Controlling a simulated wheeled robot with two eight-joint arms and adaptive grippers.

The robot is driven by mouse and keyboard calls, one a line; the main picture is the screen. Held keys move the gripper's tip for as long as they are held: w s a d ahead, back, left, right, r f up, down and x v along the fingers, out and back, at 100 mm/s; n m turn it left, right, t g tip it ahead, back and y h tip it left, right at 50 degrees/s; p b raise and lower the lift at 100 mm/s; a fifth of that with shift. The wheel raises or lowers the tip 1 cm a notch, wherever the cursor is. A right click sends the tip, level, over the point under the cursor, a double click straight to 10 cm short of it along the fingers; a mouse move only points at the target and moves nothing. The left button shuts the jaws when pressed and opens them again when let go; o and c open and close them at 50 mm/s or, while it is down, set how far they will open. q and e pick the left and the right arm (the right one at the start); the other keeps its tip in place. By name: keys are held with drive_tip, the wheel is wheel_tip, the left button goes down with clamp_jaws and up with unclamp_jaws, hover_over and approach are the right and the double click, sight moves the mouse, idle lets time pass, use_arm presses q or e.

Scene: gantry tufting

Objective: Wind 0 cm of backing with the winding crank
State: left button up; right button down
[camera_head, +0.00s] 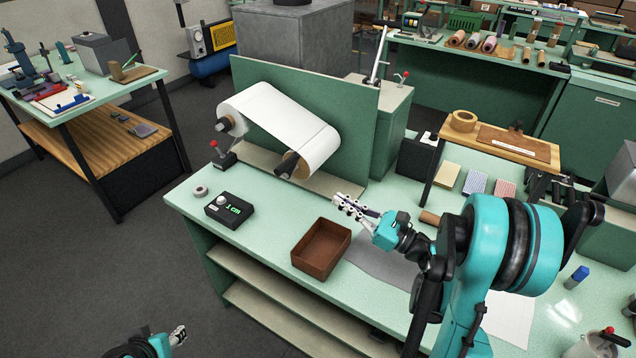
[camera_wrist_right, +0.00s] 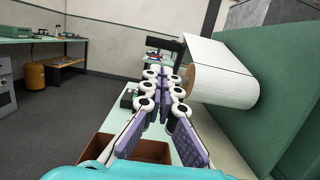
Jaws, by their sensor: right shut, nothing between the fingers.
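The white backing (camera_head: 275,118) runs between an upper left roller (camera_head: 226,124) and a lower right roller (camera_head: 290,165) in front of a green panel. It also shows in the right wrist view (camera_wrist_right: 220,70). A black counter box (camera_head: 229,208) reads "1 cm". A black piece with a red knob (camera_head: 222,155) stands left of the panel; I cannot tell whether it is the winding crank. My right gripper (camera_head: 341,202) is shut and empty, right of the lower roller and apart from it. Its fingers also show in the wrist view (camera_wrist_right: 168,84). My left gripper (camera_head: 179,335) is low, off the table.
A brown tray (camera_head: 321,248) sits on the table below my right gripper. A small grey ring (camera_head: 201,191) lies left of the counter. A wooden stand (camera_head: 500,140) carries a tape roll (camera_head: 464,121). A grey sheet (camera_head: 380,262) lies right of the tray.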

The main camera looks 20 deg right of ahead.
drive_tip(key=b+x, duration=0.1)
drive_tip(key=x, duration=1.2)
drive_tip(key=shift+w+a+r+b, duration=0.15)
drive_tip(key=shift+w+b, duration=0.05)
drive_tip(key=shift+b, duration=0.1)
drive_tip(key=shift+w+a+r, duration=0.25)
drive_tip(key=shift+w+a, duration=0.1)
drive_tip(key=shift+w, duration=0.15)
